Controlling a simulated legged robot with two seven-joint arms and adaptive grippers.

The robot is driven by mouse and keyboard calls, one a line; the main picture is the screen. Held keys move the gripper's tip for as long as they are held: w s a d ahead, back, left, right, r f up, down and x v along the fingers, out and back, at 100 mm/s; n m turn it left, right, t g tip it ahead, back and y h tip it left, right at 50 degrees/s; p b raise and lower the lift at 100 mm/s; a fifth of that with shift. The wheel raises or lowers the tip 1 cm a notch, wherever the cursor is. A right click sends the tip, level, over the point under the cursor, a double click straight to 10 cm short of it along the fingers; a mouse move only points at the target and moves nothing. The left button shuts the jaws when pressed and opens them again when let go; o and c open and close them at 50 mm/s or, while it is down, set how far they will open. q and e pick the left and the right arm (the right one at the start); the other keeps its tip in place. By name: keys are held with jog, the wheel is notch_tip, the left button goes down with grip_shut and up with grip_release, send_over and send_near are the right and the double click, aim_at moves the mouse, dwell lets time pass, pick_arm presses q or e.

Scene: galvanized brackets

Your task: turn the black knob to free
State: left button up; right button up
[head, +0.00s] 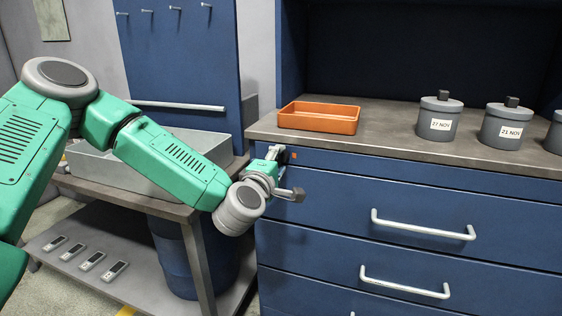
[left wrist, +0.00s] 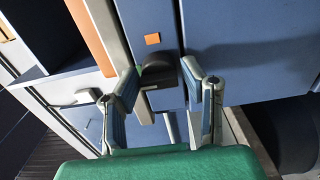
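The black knob (left wrist: 158,72) sits on the blue cabinet front in the left wrist view, just under a small orange square mark (left wrist: 152,39). My left gripper (left wrist: 160,76) is open, with one finger on each side of the knob and the tips close to it. I cannot tell whether either finger touches it. In the head view my left gripper (head: 284,174) is at the upper left corner of the drawer cabinet (head: 350,190), fingers apart, and largely covers the knob. My right gripper is in neither view.
An orange tray (head: 318,120) and several grey lidded canisters (head: 439,118) stand on the countertop above. White drawer handles (head: 422,226) project from the cabinet front. A grey bin (head: 160,175) stands on a side table at the left, under my arm.

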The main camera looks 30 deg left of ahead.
pick_arm(q)
jog(key=shift+o, duration=0.3)
jog(key=shift+a, duration=0.2)
jog(key=v, duration=1.2)
jog(key=shift+f, duration=0.2)
jog(key=shift+a, duration=0.1)
